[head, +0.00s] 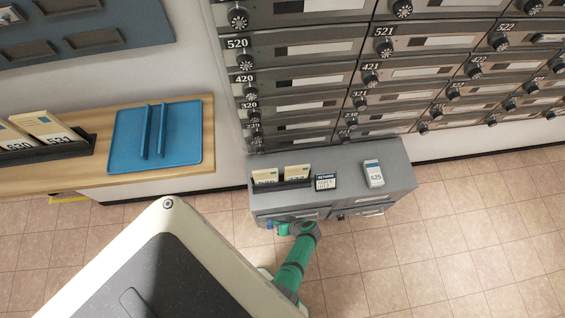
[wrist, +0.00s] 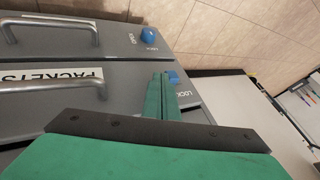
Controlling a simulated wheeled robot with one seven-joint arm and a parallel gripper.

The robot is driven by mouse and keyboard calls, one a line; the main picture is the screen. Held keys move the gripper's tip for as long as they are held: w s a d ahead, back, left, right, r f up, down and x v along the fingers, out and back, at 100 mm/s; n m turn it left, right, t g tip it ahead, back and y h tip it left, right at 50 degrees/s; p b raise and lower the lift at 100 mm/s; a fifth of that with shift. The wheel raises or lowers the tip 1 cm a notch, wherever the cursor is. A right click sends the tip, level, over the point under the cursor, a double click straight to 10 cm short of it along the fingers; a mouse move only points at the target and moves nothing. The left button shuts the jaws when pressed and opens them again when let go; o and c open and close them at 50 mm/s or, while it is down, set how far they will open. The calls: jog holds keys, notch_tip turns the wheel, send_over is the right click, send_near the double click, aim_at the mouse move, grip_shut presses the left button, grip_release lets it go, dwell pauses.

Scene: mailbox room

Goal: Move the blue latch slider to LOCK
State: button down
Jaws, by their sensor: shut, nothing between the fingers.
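In the wrist view a blue latch slider (wrist: 173,77) sits on the grey drawer front with the PACKETS label (wrist: 50,78). A white LOCK label (wrist: 177,93) is printed close to it. My gripper (wrist: 161,77) has its green fingers together with nothing between them. Their tips are right beside this slider, on its left; I cannot tell whether they touch it. The fingers hide part of the panel there. In the head view my gripper (head: 282,228) is at the front of the low grey cabinet (head: 335,196), with a bit of blue beside it.
A second blue latch knob (wrist: 147,36), with OPEN and LOCK labels, is on the neighbouring drawer. Metal handles (wrist: 52,88) stick out from the drawer fronts. Card holders and a small white device (head: 373,173) stand on the cabinet. Tiled floor to the right is clear.

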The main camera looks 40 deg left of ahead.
jog(key=shift+s+a, duration=0.85)
jog(key=shift+s, duration=0.15)
jog(key=shift+r, duration=0.15)
jog(key=shift+s+d+r, duration=0.1)
jog(key=shift+d+r, duration=0.1)
jog(key=v, duration=0.9)
jog(key=shift+w+d, duration=0.25)
